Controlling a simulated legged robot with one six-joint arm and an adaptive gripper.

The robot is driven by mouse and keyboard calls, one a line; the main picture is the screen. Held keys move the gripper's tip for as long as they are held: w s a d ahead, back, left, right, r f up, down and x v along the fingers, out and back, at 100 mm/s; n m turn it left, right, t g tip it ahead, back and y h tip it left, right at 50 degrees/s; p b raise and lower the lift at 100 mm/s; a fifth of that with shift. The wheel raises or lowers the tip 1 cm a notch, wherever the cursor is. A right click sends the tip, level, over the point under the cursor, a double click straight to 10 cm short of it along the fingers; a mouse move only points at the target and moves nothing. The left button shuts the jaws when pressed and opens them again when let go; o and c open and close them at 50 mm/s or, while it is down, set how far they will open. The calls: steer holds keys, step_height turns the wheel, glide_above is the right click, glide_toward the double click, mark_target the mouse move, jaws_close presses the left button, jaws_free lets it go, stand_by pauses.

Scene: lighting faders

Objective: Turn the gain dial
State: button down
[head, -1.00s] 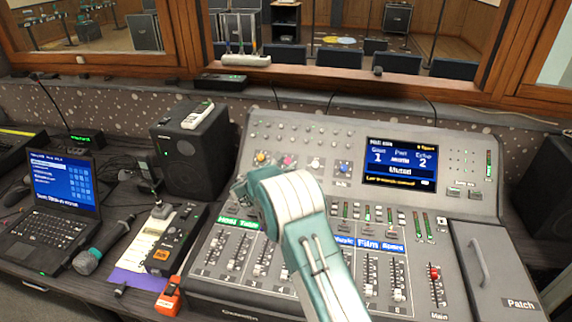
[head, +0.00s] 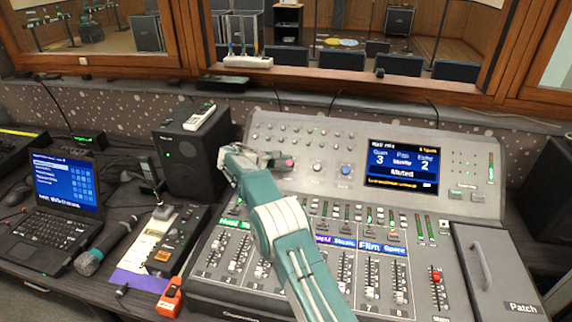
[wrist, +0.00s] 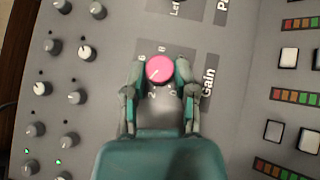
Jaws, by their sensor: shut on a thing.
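The gain dial is a pink knob (wrist: 160,69) on the grey console, with "Gain" printed beside it in the wrist view. My gripper (wrist: 160,75) is shut on the dial, one finger on each side of it. The dial's white pointer line points to the lower left. In the head view the pink dial (head: 289,164) shows just at the tips of my gripper (head: 280,160).
A white knob (head: 317,167) and a blue knob (head: 345,170) stand right of the dial. Rows of small knobs lie behind it and faders in front. A black speaker (head: 192,155) stands left of the console, with a laptop (head: 65,190) further left.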

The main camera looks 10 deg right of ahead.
steer(key=shift+m+g+y, duration=0.3)
steer(key=shift+m+g, duration=0.5)
steer(key=shift+m, duration=0.1)
stand_by(0.4)
steer(key=shift+c, duration=2)
jaws_free()
steer(key=shift+w, duration=0.1)
steer(key=shift+n+t, duration=0.6)
steer(key=shift+n, duration=0.1)
